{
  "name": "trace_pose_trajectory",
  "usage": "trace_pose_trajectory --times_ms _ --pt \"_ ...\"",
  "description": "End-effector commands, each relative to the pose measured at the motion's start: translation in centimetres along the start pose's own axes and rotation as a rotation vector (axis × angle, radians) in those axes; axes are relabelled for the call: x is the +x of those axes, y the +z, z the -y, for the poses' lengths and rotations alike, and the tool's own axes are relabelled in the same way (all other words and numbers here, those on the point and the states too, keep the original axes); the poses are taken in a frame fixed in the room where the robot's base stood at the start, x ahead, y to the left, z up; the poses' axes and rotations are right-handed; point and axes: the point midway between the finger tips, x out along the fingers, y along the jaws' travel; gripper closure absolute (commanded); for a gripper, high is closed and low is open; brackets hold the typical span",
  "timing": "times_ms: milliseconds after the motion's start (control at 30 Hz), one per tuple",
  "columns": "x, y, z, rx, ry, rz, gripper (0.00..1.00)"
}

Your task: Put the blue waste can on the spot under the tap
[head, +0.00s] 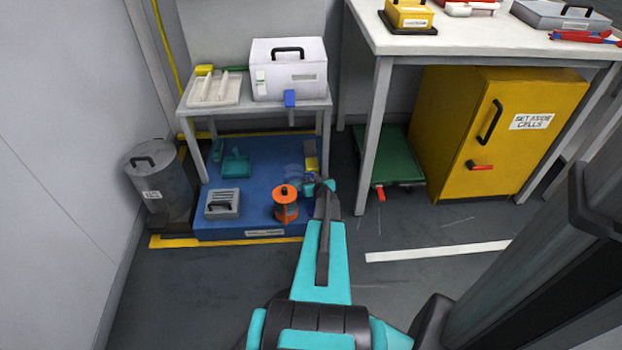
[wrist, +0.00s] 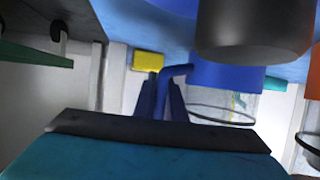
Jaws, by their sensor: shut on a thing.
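In the wrist view my gripper (wrist: 163,100) is shut on the can's bent blue handle, and the can (wrist: 226,76) has a blue band and a clear part. A blue tap (head: 290,98) sticks out at the front of the white box (head: 290,70) on the small table, above the platform. I cannot tell whether the can touches the platform. The spot's marking is not clearly visible.
An orange can (head: 286,206) stands just left of my gripper, with a grey box (head: 222,203) further left. A yellow thing (head: 311,155) is close behind. The small table's leg (head: 326,140) and a green trolley (head: 388,155) are to the right.

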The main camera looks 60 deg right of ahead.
Motion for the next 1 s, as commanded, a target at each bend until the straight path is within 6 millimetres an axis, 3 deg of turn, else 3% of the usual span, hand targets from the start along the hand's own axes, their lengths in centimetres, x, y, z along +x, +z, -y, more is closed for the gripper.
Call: trace_pose_trajectory --times_ms 367,400,500,1000 --pt "0.08 0.04 0.02 0.001 -0.001 -0.002 1.00" --pt "0.08 0.16 0.02 -0.001 0.000 0.000 0.86" --pt "0.07 0.14 0.02 -0.001 0.000 0.000 0.71" --pt "-0.75 -0.18 0.07 0.000 0.000 0.000 0.71"
